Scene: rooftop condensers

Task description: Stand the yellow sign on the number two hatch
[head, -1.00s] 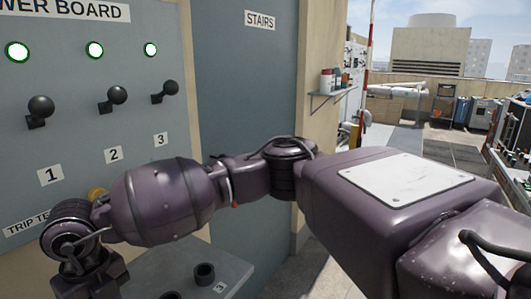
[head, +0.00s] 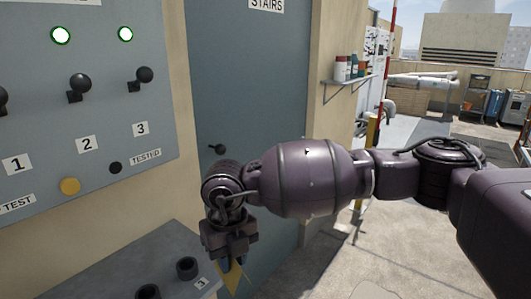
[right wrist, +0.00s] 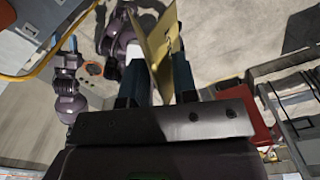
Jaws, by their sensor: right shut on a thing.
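My right gripper (head: 231,258) hangs fingers-down in front of the grey stairs door. It is shut on the yellow sign (head: 238,282), of which only a small part shows below the fingers in the head view. The sign is held clear of the ground. The number two hatch is not recognisable in either view.
A power board (head: 75,110) with black levers and a yellow button (head: 69,186) is on the left wall. Below it a grey shelf (head: 135,255) holds dark round sockets. A small shelf (head: 348,80) with bottles juts out past the stairs door (head: 240,100). Open floor (head: 330,270) lies right.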

